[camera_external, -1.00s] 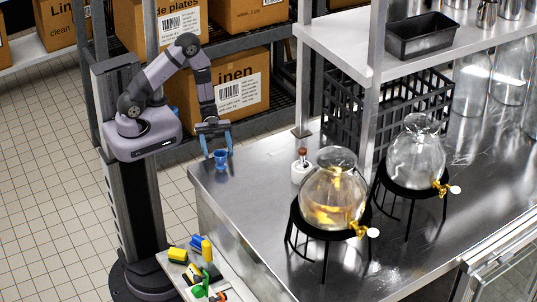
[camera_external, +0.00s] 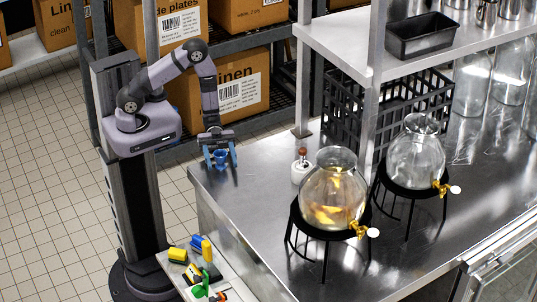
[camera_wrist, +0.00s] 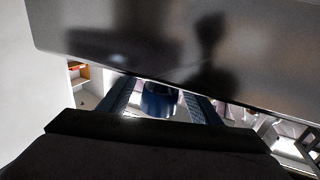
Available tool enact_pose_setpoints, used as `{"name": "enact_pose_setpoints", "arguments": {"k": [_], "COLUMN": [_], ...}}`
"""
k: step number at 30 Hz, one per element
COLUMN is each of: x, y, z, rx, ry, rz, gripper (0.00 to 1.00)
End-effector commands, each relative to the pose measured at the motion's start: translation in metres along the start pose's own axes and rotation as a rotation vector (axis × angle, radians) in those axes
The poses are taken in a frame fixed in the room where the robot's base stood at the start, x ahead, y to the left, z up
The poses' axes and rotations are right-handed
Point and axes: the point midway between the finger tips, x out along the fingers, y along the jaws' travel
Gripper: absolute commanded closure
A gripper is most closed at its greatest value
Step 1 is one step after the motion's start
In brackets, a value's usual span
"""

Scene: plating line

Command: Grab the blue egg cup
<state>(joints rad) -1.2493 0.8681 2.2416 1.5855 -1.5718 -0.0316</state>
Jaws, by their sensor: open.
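The blue egg cup (camera_external: 221,155) stands upright on the steel counter (camera_external: 255,205) near its left corner. My gripper (camera_external: 221,163) is lowered over it with the fingers open, one on each side of the cup. In the wrist view the blue cup (camera_wrist: 160,100) shows between the two blue fingers (camera_wrist: 162,108), partly hidden by the gripper body below. I cannot tell whether either finger touches it.
Glass dispensers (camera_external: 335,190) on black stands are further right, with a black crate (camera_external: 345,110) behind. The counter in front of the cup is clear.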

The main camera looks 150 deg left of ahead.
Motion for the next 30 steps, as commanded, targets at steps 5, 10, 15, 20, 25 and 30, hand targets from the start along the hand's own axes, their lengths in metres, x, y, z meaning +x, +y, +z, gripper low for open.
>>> {"name": "enact_pose_setpoints", "arguments": {"k": [5,10,15,20,25,30], "x": [0.0118,0.0125,0.0123,0.0122,0.0122,0.0122], "y": [0.0005,0.0,0.0001,0.0001,0.0002,0.0001], "z": [0.0001,0.0008,0.0007,0.0005,0.0004,-0.0015], "rx": [0.0,0.0,0.0,0.0,0.0,0.001], "ry": [-0.001,-0.001,-0.001,0.0,0.0,0.0], "rz": [0.001,-0.002,-0.001,-0.001,-0.001,-0.001], "gripper": [0.42,0.42,0.64,0.86,0.86,0.86]}}
